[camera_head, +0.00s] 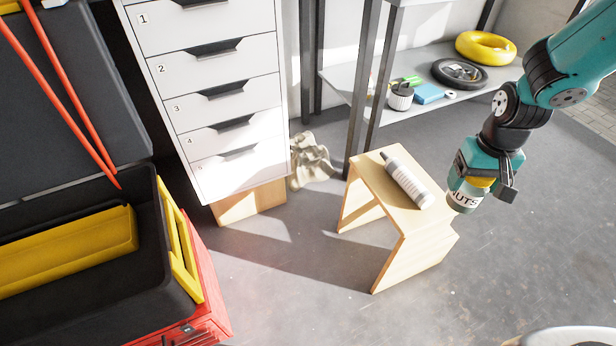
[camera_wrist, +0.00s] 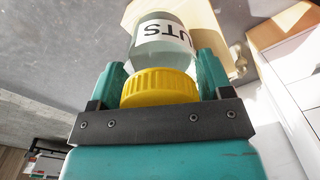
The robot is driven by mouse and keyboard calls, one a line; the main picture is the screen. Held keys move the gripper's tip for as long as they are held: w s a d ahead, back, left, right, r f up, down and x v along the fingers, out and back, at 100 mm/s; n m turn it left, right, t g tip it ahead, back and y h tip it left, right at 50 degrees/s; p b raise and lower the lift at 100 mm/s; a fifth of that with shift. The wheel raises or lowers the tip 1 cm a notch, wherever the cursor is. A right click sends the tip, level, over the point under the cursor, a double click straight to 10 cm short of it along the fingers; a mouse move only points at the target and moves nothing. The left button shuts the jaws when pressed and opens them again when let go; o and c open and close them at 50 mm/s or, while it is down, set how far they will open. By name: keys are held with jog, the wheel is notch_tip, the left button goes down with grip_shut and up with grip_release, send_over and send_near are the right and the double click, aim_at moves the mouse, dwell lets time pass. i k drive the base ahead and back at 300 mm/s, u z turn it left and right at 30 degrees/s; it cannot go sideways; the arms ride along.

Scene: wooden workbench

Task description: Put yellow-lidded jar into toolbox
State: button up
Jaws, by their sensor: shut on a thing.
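The yellow-lidded jar (camera_head: 465,197) has clear sides and a white label reading "UTS" in part. My gripper (camera_head: 486,180) is shut on it near the yellow lid and holds it in the air, to the right of a small wooden stool. In the wrist view the jar (camera_wrist: 162,45) sits between the two teal fingers of my gripper (camera_wrist: 160,85), lid towards the palm. The open black toolbox (camera_head: 150,215) stands at the left, far from the jar. A yellow tray (camera_head: 70,250) lies inside it.
The wooden stool (camera_head: 385,205) bears a lying white bottle (camera_head: 407,180). A white numbered drawer cabinet (camera_head: 215,95) stands between toolbox and stool. A grey shelf (camera_head: 400,115) behind holds a yellow ring (camera_head: 486,47) and other items. Floor in front of the stool is clear.

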aim_at(52, 320)
jog(key=u, duration=0.05)
jog(key=k, duration=0.8)
jog(key=u, duration=2.1)
jog(key=i, duration=1)
